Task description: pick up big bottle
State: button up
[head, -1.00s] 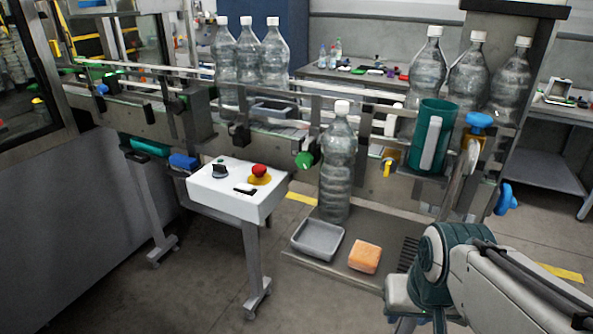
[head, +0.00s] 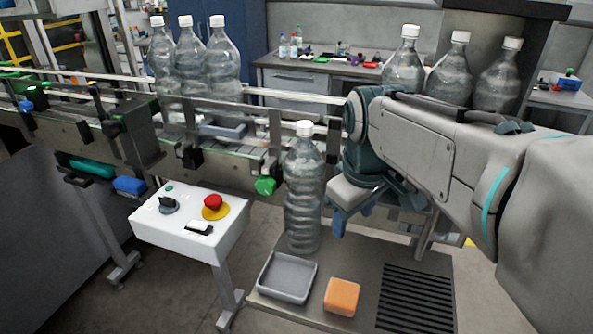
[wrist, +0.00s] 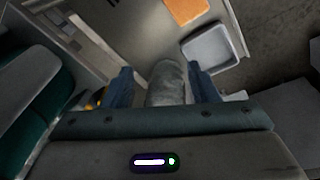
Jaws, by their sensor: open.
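A big clear bottle (head: 303,195) with a white cap stands upright on a low platform in front of the conveyor. In the wrist view a bottle (wrist: 166,84) shows between the two blue fingers of my gripper (wrist: 164,82), with a gap on at least the left side. In the head view my arm comes from the right, and my gripper (head: 338,215) is just right of the bottle, its fingers partly hidden. More big bottles stand on the conveyor, several at the left (head: 187,60) and several at the right (head: 456,72).
A grey tray (head: 262,283) and an orange sponge (head: 342,297) lie on the platform (head: 360,255) before the bottle. A white control box (head: 178,232) with a red button stands to the left. The conveyor (head: 215,160) runs right behind the bottle.

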aim_at(306, 123)
jog(key=w+a+r+n+g+p, duration=0.1)
jog(key=w+a+r+n+p, duration=0.2)
jog(key=r+n, duration=0.4)
jog(key=w+a+r+n+p, duration=0.1)
jog(key=w+a+r+n, duration=0.1)
jog(key=w+r+n, duration=0.5)
jog(key=w+a+r+n+g+p, duration=0.1)
jog(key=w+a+r+n+p, duration=0.3)
jog(key=r, duration=0.6)
jog(key=shift+n, duration=0.4)
jog(key=f+b, duration=0.1)
jog(key=f, duration=0.2)
jog(key=s+d+f, duration=0.1)
jog(key=f, duration=0.1)
jog(key=f+b, duration=0.1)
jog(key=f, duration=0.2)
jog(key=shift+s+d+f+b, duration=0.15)
jog(key=shift+f+b, duration=0.2)
jog(key=shift+d+f, duration=0.1)
jog(key=shift+f, duration=2.6)
grip_shut()
jog(key=shift+f, duration=0.15)
